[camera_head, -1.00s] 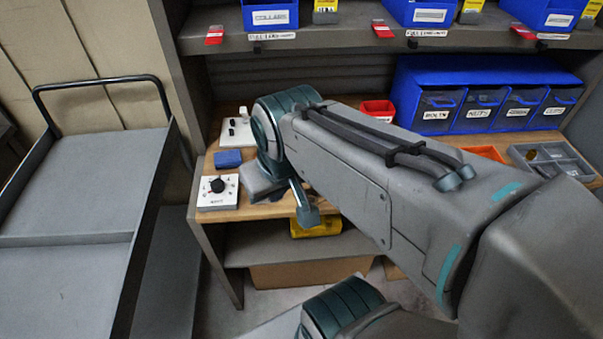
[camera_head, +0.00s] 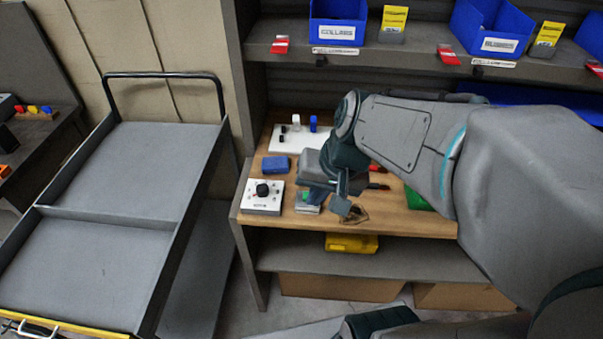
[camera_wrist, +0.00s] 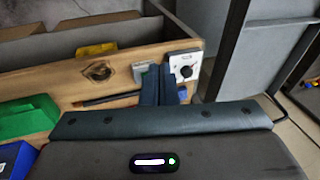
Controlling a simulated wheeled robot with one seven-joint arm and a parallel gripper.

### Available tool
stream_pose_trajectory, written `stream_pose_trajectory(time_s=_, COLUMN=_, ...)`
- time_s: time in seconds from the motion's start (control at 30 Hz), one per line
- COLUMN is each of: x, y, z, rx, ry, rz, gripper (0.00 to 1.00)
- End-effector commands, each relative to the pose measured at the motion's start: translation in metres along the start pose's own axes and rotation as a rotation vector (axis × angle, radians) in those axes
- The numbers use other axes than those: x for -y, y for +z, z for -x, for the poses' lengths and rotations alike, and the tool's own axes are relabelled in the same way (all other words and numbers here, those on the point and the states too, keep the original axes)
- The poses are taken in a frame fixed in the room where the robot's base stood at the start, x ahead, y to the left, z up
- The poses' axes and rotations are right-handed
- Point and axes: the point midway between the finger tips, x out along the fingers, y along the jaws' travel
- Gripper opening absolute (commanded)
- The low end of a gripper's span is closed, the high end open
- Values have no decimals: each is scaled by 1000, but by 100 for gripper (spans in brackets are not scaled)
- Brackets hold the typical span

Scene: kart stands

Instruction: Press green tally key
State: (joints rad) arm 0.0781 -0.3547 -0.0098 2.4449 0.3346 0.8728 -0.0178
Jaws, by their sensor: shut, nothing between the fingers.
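The tally device is a small light-grey box (camera_head: 308,203) near the front edge of the wooden bench in the head view. A bit of its green key (camera_head: 306,194) shows just below my gripper, which hides the rest. In the wrist view the box (camera_wrist: 141,70) shows just left of my fingers, which cover its right side. My gripper (camera_wrist: 168,69) is shut and empty, with its dark fingers side by side between the box and the white dial unit. Whether a fingertip touches the key cannot be told.
The white dial unit (camera_head: 263,197) with a black knob stands left of the tally box. A blue block (camera_head: 276,164) and a white switch board (camera_head: 290,137) lie behind. A green bin (camera_wrist: 27,116) is further along the bench. A grey cart (camera_head: 150,170) stands left.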

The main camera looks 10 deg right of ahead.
Motion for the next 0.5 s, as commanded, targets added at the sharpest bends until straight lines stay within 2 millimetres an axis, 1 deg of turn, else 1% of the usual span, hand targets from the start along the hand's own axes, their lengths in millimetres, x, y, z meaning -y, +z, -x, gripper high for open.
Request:
stream_pose_trajectory(time_s=0.03, x=4, y=-10, z=-6, rx=36, ry=-44, rz=-85, gripper=0)
stream_pose_trajectory(time_s=0.1, x=11, y=-24, z=-16, rx=68, ry=-110, rz=-201, gripper=0)
stream_pose_trajectory(time_s=0.27, x=17, y=-61, z=-40, rx=122, ry=-246, rz=-478, gripper=0)
stream_pose_trajectory(time_s=0.37, x=14, y=-87, z=-57, rx=142, ry=-321, rz=-658, gripper=0)
stream_pose_trajectory(time_s=0.5, x=1, y=-119, z=-79, rx=152, ry=-401, rz=-887, gripper=0)
